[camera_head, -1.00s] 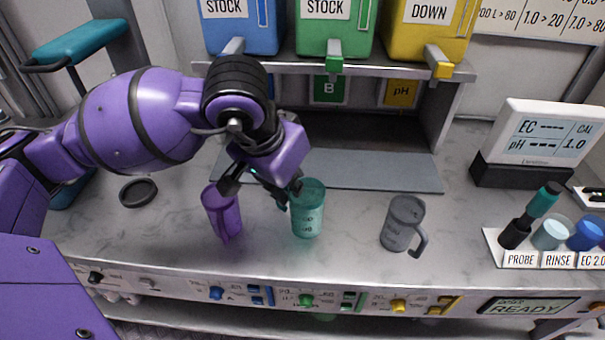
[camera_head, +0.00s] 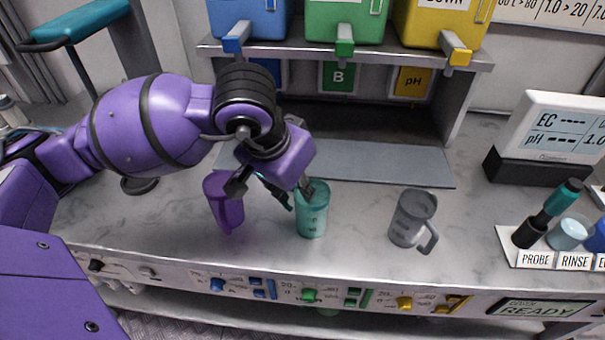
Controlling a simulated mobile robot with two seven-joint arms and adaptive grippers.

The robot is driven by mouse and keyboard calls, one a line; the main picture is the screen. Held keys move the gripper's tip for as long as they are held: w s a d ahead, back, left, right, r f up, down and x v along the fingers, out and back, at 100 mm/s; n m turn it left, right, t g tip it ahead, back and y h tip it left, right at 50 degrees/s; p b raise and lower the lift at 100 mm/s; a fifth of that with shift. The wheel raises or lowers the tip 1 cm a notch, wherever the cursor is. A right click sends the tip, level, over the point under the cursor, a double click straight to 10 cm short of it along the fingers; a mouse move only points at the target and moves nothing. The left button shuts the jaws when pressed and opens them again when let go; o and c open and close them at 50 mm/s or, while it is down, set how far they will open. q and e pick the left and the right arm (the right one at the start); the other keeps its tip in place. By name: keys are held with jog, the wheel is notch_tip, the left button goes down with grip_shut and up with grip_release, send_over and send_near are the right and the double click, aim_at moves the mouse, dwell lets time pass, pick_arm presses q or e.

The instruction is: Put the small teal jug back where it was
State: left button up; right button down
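The small teal jug (camera_head: 313,218) stands upright on the grey counter in the head view. My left gripper (camera_head: 293,197) is at its upper left, with dark finger parts at the rim and side of the jug. Part of the jug's rim is hidden behind the gripper. I cannot tell whether the fingers are closed on the jug. A purple jug (camera_head: 229,210) stands to the left, partly under the gripper's outer parts. A grey jug (camera_head: 411,222) with its handle toward the lower right stands apart to the right. My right gripper is not in view.
A shelf (camera_head: 465,58) with blue, green and yellow containers overhangs the back. A grey-blue mat (camera_head: 400,165) lies beneath it. A meter (camera_head: 560,135) and a probe tray (camera_head: 512,262) stand right. A dark disc (camera_head: 140,186) lies left. Counter is clear between teal and grey jugs.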

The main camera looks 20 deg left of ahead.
pick_arm(q)
jog(key=shift+r, duration=0.1)
jog(key=shift+r, duration=0.3)
jog(key=v, duration=1.1)
jog(key=shift+r+p, duration=0.25)
jog(key=shift+p, duration=0.05)
jog(key=shift+s+a, duration=0.1)
jog(key=shift+s, duration=0.1)
